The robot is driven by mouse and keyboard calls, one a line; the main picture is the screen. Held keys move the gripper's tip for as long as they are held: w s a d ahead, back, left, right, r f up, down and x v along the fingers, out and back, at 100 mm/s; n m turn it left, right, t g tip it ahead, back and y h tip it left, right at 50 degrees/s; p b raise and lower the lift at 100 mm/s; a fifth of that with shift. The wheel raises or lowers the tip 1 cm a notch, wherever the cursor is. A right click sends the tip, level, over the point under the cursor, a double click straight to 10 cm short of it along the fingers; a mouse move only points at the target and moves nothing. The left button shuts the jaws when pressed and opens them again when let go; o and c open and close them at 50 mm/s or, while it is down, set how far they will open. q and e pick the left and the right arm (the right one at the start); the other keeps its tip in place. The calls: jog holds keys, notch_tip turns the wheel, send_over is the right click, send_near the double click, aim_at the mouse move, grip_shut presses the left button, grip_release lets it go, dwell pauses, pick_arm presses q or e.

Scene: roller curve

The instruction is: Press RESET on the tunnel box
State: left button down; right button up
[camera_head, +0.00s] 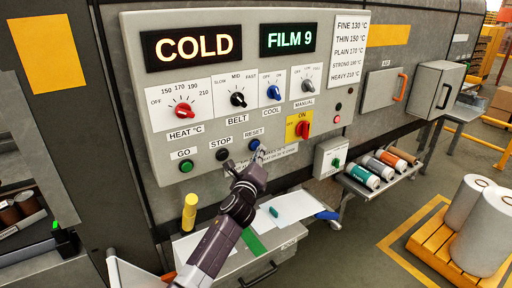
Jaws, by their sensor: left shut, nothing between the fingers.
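The tunnel box panel (220,128) is grey and upright, with a COLD display (194,47) and a FILM 9 display (288,39). The blue RESET button (254,144) sits under its RESET label, right of the black STOP button (222,154) and the green GO button (186,166). My left gripper (257,158) is shut and empty, with its tips just below the RESET button. I cannot tell whether the tips touch it. My left arm comes up from the bottom and hides part of a label below the button. My right gripper is not in view.
A red and yellow ON switch (301,128) is right of the gripper. A small box with a green knob (335,160) stands beside a shelf of film rolls (362,176). Below are papers (284,209) and a yellow cylinder (190,211). Large white rolls (484,232) stand on a pallet at right.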

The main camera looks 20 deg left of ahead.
pick_arm(q)
jog(key=shift+w+a, duration=0.15)
jog(key=shift+a, duration=0.1)
jog(key=shift+w+a, duration=0.3)
jog(key=shift+a, duration=0.05)
dwell(0.8)
jog(key=shift+d, duration=0.1)
jog(key=shift+s+d, duration=0.6)
jog(key=shift+d, duration=0.1)
jog(key=shift+s+d+p, duration=0.25)
jog(key=shift+s+d, duration=0.5)
jog(key=shift+d, duration=0.2)
jog(key=shift+s+d+p, duration=0.2)
jog(key=shift+s+d, duration=0.55)
jog(key=shift+d, duration=0.2)
